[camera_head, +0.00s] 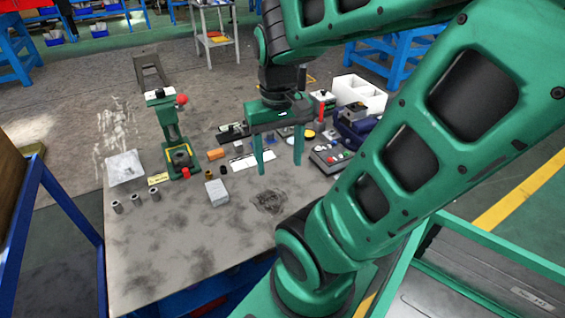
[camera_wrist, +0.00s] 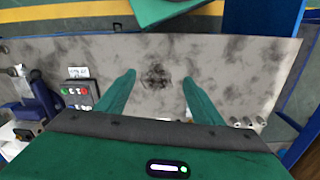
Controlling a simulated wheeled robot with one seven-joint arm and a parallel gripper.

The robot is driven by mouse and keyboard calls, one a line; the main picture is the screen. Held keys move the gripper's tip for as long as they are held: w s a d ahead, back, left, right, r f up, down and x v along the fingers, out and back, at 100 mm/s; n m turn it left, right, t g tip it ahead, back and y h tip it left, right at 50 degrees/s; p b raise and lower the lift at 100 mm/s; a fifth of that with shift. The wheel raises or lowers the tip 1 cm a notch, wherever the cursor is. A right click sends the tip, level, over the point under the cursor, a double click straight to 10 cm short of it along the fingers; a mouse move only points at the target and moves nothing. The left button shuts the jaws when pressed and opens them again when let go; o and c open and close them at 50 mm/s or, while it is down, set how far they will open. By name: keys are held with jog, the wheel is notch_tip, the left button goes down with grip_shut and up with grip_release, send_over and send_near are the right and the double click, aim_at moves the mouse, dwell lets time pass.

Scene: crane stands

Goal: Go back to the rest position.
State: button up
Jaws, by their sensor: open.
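My gripper (camera_head: 278,165) is open and empty, held above the workbench (camera_head: 150,255) with its fingers pointing down. In the wrist view my gripper (camera_wrist: 156,80) shows both green fingers spread wide, with only the bare bench top and a dark stain (camera_wrist: 156,77) between them. The fingers touch nothing that I can see. My arm comes in from the right and hides part of the bench's right side.
A green press (camera_head: 175,140) with a red knob stands left of my gripper. A grey block (camera_head: 216,193) and several small cylinders (camera_head: 117,207) lie nearby. A button box (camera_head: 330,158) and white bin (camera_head: 360,92) are at the right. The bench's front is clear.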

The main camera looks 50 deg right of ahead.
jog(key=s, duration=0.2)
jog(key=shift+s+a, duration=0.3)
jog(key=shift+s, duration=0.05)
jog(key=shift+w+f, duration=0.2)
jog(key=shift+w, duration=0.4)
dwell(0.5)
